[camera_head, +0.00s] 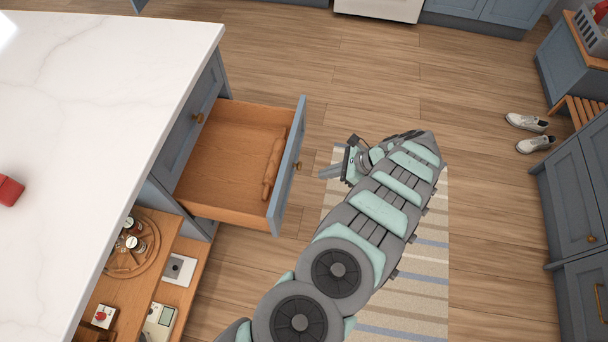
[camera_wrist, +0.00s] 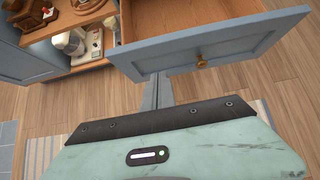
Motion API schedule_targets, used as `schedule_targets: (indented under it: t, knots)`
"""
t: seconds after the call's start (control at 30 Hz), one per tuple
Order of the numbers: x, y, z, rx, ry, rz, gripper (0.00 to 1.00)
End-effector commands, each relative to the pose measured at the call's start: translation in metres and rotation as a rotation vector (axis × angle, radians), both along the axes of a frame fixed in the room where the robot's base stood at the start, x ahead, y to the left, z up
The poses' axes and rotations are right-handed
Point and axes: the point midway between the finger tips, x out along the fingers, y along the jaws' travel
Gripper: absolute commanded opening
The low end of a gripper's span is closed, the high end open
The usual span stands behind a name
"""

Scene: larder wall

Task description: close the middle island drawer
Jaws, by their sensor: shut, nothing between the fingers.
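The middle island drawer (camera_head: 234,150) stands pulled out from the white-topped island. Its blue-grey front (camera_head: 287,167) has a small brass knob (camera_head: 298,165), and a wooden rolling pin (camera_head: 274,163) lies inside along the front. My gripper (camera_head: 325,172) is shut and empty, to the right of the drawer front with its fingers pointing at it. A gap shows between them in the head view. In the wrist view the fingers (camera_wrist: 157,92) reach toward the lower edge of the drawer front (camera_wrist: 210,45), left of the knob (camera_wrist: 202,62). I cannot tell there whether they touch.
The white island top (camera_head: 110,90) fills the left. A striped rug (camera_head: 420,270) lies under my arm. White shoes (camera_head: 527,122) and blue cabinets (camera_head: 575,190) stand at the right.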

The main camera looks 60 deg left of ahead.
Motion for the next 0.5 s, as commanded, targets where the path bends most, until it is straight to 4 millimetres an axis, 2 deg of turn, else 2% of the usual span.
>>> schedule_targets:
  t: [0.17,0.5]
  knots:
    - [-0.009,0.006,-0.012,0.000,0.002,0.001,0.00]
    - [-0.038,0.031,-0.053,0.001,-0.005,0.001,0.00]
